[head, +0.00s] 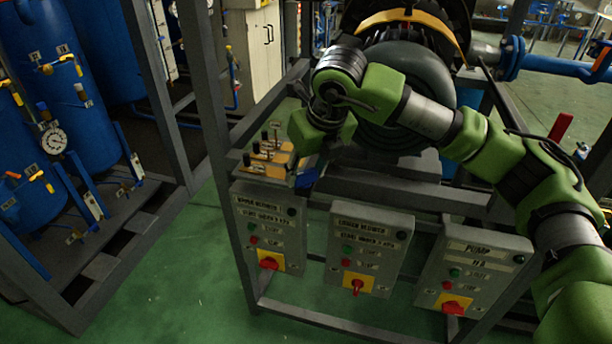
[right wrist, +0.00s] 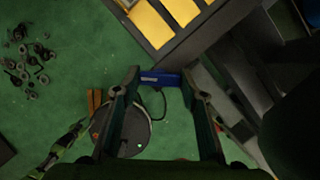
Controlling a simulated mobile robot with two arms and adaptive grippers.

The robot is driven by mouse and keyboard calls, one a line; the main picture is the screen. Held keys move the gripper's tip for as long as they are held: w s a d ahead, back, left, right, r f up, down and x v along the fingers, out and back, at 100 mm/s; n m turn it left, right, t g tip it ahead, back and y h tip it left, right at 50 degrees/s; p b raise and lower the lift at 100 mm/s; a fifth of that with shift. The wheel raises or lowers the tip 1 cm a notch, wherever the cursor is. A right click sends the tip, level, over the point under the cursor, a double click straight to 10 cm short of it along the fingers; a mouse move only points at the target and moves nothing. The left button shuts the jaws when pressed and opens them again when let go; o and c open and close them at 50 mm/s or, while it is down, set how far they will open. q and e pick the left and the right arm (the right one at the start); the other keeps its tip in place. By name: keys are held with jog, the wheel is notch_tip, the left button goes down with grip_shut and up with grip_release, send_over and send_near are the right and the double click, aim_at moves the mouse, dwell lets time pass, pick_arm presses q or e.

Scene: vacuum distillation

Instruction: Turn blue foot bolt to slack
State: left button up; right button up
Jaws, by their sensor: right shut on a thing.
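The blue foot bolt (head: 307,181) shows as a small blue piece at the corner of the dark metal frame, below the blower. In the right wrist view the blue piece (right wrist: 158,78) lies between the fingertips of my right gripper (right wrist: 162,82), one finger on each side. The gripper is shut on it. In the head view my right arm reaches in from the right, and its wrist stands just above the blue piece. The fingers and most of the bolt are hidden there. My left gripper is not in view.
Yellow blocks with black knobs (head: 268,157) sit left of the wrist. Below are three grey switch boxes (head: 375,222) with red knobs. The blower (head: 405,85) stands behind the arm. Blue tanks (head: 35,110) stand at left.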

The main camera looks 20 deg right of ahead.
dwell(0.4)
jog(key=o, duration=1.1)
jog(key=shift+o, duration=0.2)
jog(key=v, duration=1.2)
jog(key=shift+w, duration=0.1)
